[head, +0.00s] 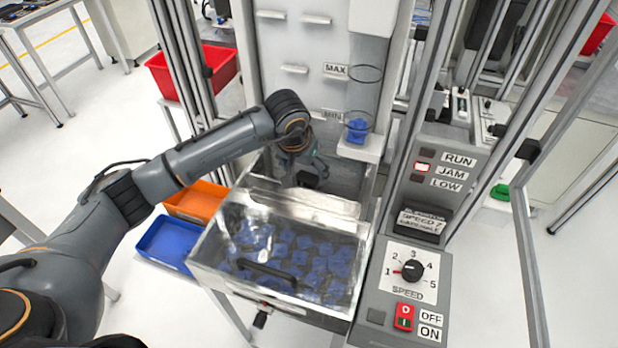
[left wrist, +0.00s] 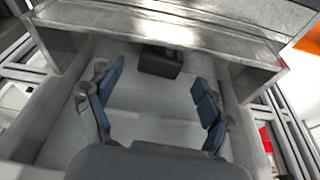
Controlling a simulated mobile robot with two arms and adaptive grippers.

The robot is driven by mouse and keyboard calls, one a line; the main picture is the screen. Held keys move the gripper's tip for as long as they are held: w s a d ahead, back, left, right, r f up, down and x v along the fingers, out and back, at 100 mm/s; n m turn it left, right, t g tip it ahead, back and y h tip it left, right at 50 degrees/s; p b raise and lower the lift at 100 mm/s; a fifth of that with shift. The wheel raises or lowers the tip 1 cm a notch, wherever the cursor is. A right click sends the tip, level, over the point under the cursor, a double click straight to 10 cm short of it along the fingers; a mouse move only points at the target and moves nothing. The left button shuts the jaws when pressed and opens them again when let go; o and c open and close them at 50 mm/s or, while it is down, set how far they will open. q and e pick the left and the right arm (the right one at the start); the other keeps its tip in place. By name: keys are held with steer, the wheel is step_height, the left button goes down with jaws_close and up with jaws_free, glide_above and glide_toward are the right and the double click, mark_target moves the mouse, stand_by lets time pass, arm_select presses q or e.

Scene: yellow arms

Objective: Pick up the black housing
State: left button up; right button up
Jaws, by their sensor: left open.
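The black housing (left wrist: 160,62) shows in the left wrist view as a small dark block on the pale floor of a recess, close to the metal edge above it. My left gripper (left wrist: 157,100) is open, its blue-padded fingers on either side of the picture, with the housing beyond and between them, apart from both. In the head view my left gripper (head: 300,172) reaches down behind the clear-lidded bin. I cannot tell the housing from the gripper there. My right gripper is not in view.
The clear bin (head: 209,254) holds several blue parts and stands just in front of my left gripper. Metal walls enclose the recess. A control panel (head: 400,320) stands right. Orange (head: 195,202) and blue (head: 168,241) trays sit left; a red bin (head: 160,75) stands behind.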

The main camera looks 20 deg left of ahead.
mark_target(307, 176)
arm_select(q)
steer(key=p+x, duration=0.1)
steer(key=x, duration=0.2)
steer(key=shift+w+d+p, duration=0.1)
steer(key=shift+w+p, duration=0.05)
steer(key=shift+p, duration=0.2)
steer(key=shift+w+f, duration=0.2)
steer(key=shift+f, duration=0.3)
steer(key=c, duration=1.1)
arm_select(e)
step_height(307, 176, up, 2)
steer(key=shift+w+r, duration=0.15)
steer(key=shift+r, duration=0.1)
